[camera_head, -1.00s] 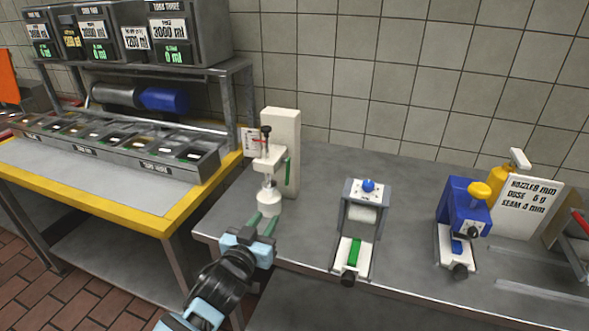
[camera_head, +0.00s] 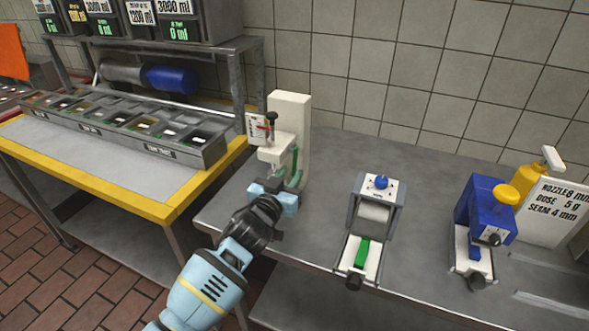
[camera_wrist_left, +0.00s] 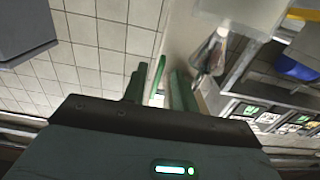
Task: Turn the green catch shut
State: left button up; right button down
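A white upright press (camera_head: 290,125) stands at the left end of the grey counter. A slim green catch (camera_head: 294,158) stands roughly upright on its right side. My left gripper (camera_head: 284,180) is right in front of the press, at the lower end of the catch, and hides the press's lower part. In the left wrist view, the green catch (camera_wrist_left: 158,76) shows between the two dark green fingers (camera_wrist_left: 158,88), with gaps beside it. The gripper is open; I cannot tell whether a finger touches the catch. My right gripper is not in view.
A roller device (camera_head: 375,215) with a green strip stands to the right, then a blue device (camera_head: 484,212) with a yellow knob. A sign (camera_head: 556,205) stands beyond. The yellow-edged table (camera_head: 185,207) with ingredient bins is at left. The counter (camera_head: 330,165) between press and roller device is clear.

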aim_at(293, 171)
pick_arm(q)
jog(key=shift+x, duration=1.6)
grip_shut()
